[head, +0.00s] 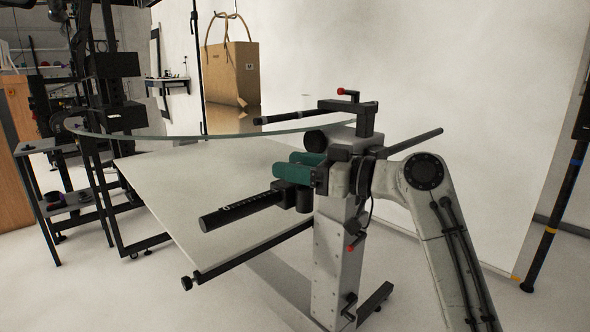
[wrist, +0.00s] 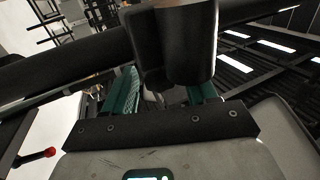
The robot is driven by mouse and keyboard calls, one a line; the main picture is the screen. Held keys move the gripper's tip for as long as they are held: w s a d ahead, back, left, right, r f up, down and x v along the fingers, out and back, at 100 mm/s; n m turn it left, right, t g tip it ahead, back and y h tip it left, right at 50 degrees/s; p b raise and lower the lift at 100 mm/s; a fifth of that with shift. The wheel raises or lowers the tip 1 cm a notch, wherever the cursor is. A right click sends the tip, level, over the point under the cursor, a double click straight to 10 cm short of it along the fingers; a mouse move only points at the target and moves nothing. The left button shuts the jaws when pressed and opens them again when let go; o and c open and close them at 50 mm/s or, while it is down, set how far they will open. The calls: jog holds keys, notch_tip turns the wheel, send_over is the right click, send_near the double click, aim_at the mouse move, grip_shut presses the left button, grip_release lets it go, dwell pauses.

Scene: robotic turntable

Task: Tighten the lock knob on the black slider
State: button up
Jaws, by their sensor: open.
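My gripper (head: 291,166) points left in the head view. Its two teal fingers are apart, with nothing seen held between them. Just below and in front of them is a black slider block (head: 284,191) on a thick black bar (head: 240,211), with a short black knob (head: 305,199) at its right side. In the wrist view the teal fingers flank a gap, and a large black cylinder (wrist: 188,45), which looks like the knob, stands close over their tips. The thick bar (wrist: 60,72) crosses at left. Whether the fingers touch the knob cannot be told; the fingertips are partly hidden.
A glass turntable disc (head: 150,137) spreads over a pale board (head: 180,180). A brown bag (head: 232,72) hangs above it. A black clamp with a red-tipped lever (head: 347,92) sits above my gripper, and another red-tipped lever (head: 351,247) is below.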

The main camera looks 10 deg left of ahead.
jog(key=shift+a, duration=0.2)
jog(key=c, duration=0.9)
